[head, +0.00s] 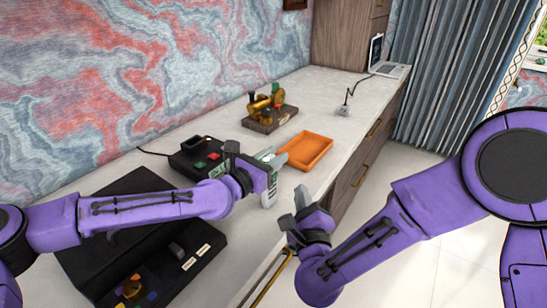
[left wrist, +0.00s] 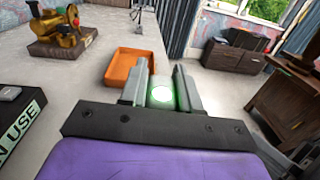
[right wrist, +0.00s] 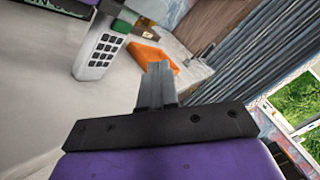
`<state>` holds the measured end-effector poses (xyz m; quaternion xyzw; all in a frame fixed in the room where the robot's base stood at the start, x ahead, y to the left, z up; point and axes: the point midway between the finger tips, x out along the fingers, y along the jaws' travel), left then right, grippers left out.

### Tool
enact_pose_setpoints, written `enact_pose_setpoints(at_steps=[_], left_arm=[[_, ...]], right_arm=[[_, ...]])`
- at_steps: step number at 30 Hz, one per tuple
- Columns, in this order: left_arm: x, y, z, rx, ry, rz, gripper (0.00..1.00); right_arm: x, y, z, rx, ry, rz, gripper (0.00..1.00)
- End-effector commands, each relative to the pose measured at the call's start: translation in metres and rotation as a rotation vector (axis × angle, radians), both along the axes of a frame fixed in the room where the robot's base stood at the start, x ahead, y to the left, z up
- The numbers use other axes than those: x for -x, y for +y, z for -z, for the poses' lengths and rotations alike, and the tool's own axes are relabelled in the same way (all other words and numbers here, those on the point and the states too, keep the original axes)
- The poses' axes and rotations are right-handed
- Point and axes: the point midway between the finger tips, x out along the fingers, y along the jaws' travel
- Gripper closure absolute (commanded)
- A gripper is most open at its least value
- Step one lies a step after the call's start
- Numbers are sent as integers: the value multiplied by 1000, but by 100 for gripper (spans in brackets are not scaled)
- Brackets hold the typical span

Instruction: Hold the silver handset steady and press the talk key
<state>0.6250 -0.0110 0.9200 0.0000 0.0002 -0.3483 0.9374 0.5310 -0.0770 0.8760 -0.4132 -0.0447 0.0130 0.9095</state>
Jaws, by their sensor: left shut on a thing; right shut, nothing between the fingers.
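The silver handset (head: 269,194) is upright at the desk's front edge, held in my left gripper (head: 266,163). In the left wrist view its end glows green-white between the fingers. In the right wrist view the handset (right wrist: 99,48) shows its face with several dark keys and a green patch (right wrist: 121,27) near its top. I cannot tell for sure that this patch is the talk key. My right gripper (head: 297,208) is shut and empty, apart from the handset, to its lower right in the head view. Its closed fingers (right wrist: 155,85) point past the handset in the right wrist view.
An orange tray (head: 305,150) lies just beyond the handset. A black base with coloured buttons (head: 196,156) stands behind my left gripper. A brass model on a wooden stand (head: 268,113) is farther back. A black case (head: 150,262) lies under my left arm. The far desk top is mostly clear.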

Motion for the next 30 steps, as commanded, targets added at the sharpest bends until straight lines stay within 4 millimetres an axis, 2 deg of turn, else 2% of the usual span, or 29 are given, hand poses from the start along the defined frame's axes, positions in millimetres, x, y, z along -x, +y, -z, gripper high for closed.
enact_pose_setpoints(at_steps=[6, 10, 30], left_arm=[[0, 0, 0, 0, 0, -1, 100], [0, 0, 0, 0, 0, -1, 100], [0, 0, 0, 0, 0, 0, 100]], right_arm=[[-22, 26, 1, -1, 0, -1, 100], [-30, 34, 0, -1, -1, -1, 100], [-32, 37, 0, -1, -1, -1, 100]])
